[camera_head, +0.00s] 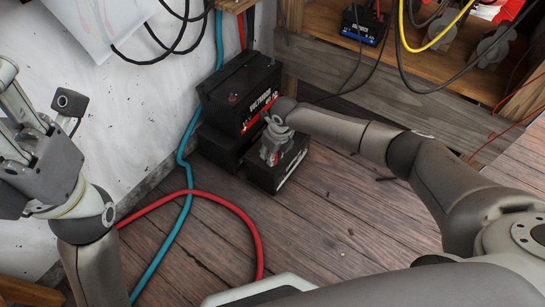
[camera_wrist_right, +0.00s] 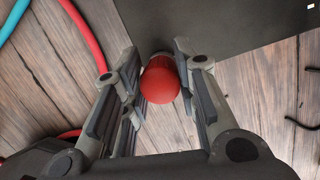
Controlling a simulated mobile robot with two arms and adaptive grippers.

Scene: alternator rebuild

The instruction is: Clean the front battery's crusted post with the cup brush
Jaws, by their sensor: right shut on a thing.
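The front battery (camera_head: 291,168) is a black box on the floor, with a pale stripe on its side. My right gripper (camera_head: 268,153) is over its top and hides part of it, so I cannot make out the crusted post. In the right wrist view the gripper (camera_wrist_right: 160,90) is shut on a red round-ended handle (camera_wrist_right: 160,85), which I take to be the cup brush. Its bristle end is hidden beneath, so I cannot tell whether it touches the post. My left gripper (camera_head: 42,95) is raised at the left, its fingers apart and empty.
Other black batteries (camera_head: 233,84) stand stacked behind, against the wall. A red hose (camera_head: 225,201) and a teal hose (camera_head: 181,150) run over the wooden floor. A wooden shelf (camera_head: 335,62) with a small blue-black battery (camera_head: 363,25) and cables is at the back right.

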